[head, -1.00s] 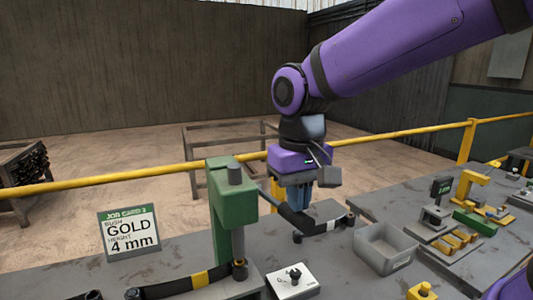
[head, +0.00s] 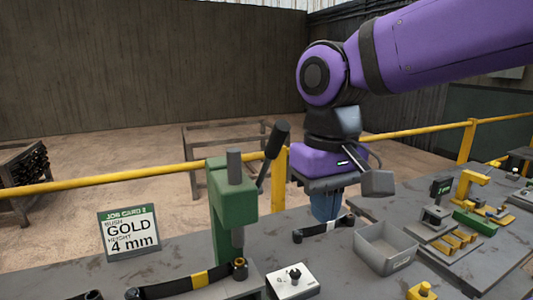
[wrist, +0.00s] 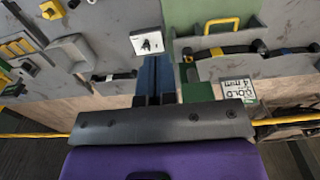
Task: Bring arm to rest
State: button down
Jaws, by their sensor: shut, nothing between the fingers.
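My gripper (head: 325,212) hangs from my purple arm, to the right of the green press (head: 222,205). Its blue fingers point down and are shut with nothing between them. In the wrist view the shut fingers (wrist: 155,72) are side by side. The press lever (head: 276,142) stands raised, with its dark handle up, apart from my gripper. A dark leaf spring with a yellow band (head: 200,279) lies at the press foot, with a gold bush (head: 240,265) at its end under the ram.
A job card (head: 129,231) reads gold, 4 mm. A white panel with a black knob (head: 294,282), a grey bin (head: 385,247) and another dark spring (head: 325,229) are on the bench. Yellow fixtures stand at the right. A yellow rail (head: 110,180) runs behind.

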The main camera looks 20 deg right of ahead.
jog(key=shift+d, duration=0.1)
dwell(0.5)
jog(key=d+t, duration=0.5)
jog(key=d, duration=0.1)
jog(key=shift+w+d+r, duration=0.2)
jog(key=shift+d+r, duration=0.15)
jog(key=shift+r, duration=0.1)
